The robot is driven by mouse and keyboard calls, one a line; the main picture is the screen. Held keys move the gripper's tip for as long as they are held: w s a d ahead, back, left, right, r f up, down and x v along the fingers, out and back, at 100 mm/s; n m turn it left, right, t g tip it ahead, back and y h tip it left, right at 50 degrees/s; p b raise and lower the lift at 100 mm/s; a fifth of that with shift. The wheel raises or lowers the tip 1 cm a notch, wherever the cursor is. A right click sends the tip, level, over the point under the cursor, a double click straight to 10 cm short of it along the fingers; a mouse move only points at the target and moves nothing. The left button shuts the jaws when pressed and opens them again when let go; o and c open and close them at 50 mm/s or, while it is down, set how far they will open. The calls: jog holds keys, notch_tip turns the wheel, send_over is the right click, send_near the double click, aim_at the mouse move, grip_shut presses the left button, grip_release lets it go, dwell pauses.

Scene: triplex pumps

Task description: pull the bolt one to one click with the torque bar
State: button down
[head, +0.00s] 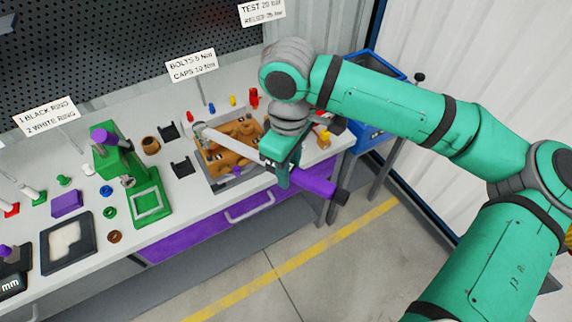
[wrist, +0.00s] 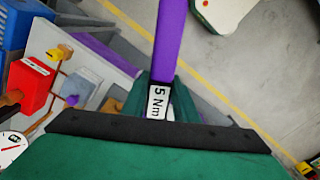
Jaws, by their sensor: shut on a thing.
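The torque bar (head: 232,142) has a pale grey shaft and a purple handle (head: 314,186) with a black end. My gripper (head: 283,176) is shut on it where the shaft meets the handle. The handle also shows in the wrist view (wrist: 168,45), with a "5 Nm" label beside my fingers. The bar slants over the orange-brown pump (head: 220,160), its round head at the pump's far left corner. Bolt one is not distinguishable; the bar's head covers that corner. I cannot tell whether the head sits on a bolt.
The pump lies in a grey tray on a pale bench (head: 185,205). A green press (head: 125,175) and black holders (head: 182,165) stand left of it. Small coloured parts line the back. A blue bin (head: 372,75) is at the right. The floor in front is clear.

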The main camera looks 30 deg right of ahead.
jog(key=shift+s+d, duration=0.15)
jog(key=shift+s, duration=0.1)
jog(key=shift+a, duration=0.45)
jog(key=shift+a+f, duration=0.1)
jog(key=shift+f, duration=0.1)
jog(key=shift+s+d+f, duration=0.1)
jog(key=shift+d+f, duration=0.05)
jog(key=shift+f, duration=0.25)
jog(key=shift+s+d+f, duration=0.1)
jog(key=shift+f, duration=0.3)
notch_tip(320, 180, down, 3)
jog(key=shift+w+d, duration=0.1)
jog(key=shift+d, duration=0.05)
jog(key=shift+a, duration=0.3)
